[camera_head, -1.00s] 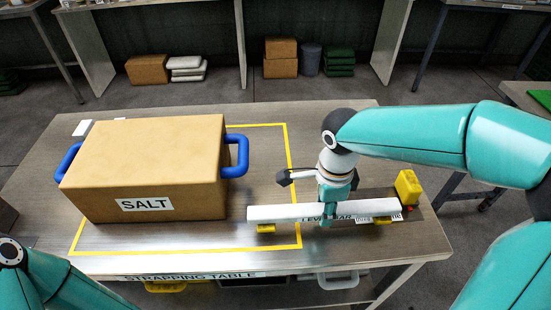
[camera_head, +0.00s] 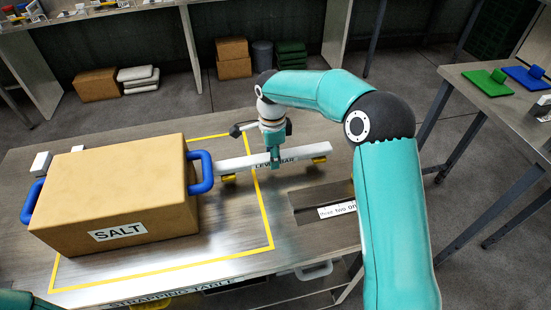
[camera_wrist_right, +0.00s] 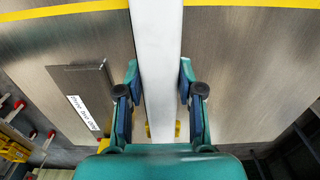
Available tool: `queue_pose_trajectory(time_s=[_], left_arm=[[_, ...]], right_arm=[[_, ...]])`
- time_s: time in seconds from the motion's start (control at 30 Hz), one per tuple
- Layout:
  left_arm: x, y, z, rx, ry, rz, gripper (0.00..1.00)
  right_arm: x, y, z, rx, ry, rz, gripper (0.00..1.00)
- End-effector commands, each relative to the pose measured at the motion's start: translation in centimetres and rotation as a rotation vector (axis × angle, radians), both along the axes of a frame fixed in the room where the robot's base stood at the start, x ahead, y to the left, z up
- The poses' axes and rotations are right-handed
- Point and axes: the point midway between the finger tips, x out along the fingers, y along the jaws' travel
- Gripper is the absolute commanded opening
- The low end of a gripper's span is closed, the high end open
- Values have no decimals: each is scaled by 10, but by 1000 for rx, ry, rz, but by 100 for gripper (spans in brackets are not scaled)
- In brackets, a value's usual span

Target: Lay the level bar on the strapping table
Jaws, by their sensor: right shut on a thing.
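The level bar (camera_head: 300,156) is a long white bar with yellow feet and a LEVEL BAR label. My right gripper (camera_head: 274,160) is shut on it near its middle. In the right wrist view the bar (camera_wrist_right: 156,60) runs between the two fingers (camera_wrist_right: 158,95). The bar is over the strapping table (camera_head: 300,235); I cannot tell whether its feet touch the top. Its left end crosses the yellow tape line and is close to the box's blue handle (camera_head: 207,172). My left gripper is out of view.
A brown SALT box (camera_head: 115,190) fills the left of the taped area (camera_head: 265,215). A dark plate with a label (camera_head: 310,203) lies front right, bare; it also shows in the wrist view (camera_wrist_right: 75,95). A side table (camera_head: 475,85) holds green and blue items.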

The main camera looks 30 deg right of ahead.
Motion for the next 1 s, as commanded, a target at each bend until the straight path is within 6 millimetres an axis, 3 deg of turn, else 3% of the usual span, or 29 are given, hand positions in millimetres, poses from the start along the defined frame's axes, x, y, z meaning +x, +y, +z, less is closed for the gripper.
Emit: queue_pose_trajectory(time_s=[0.07,0.33,0.67,0.7,0.83,1.0], left_arm=[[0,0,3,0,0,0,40],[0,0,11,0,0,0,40],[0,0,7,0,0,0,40],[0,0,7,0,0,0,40],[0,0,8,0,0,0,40],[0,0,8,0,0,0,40]], right_arm=[[5,-2,1,0,-1,-1,0],[4,-2,-33,0,0,-1,0],[5,-2,-37,-1,-2,-1,0],[4,-2,-37,0,-1,-1,40],[4,-2,-37,0,-1,-1,62],[4,-1,-37,0,-1,-1,62]])
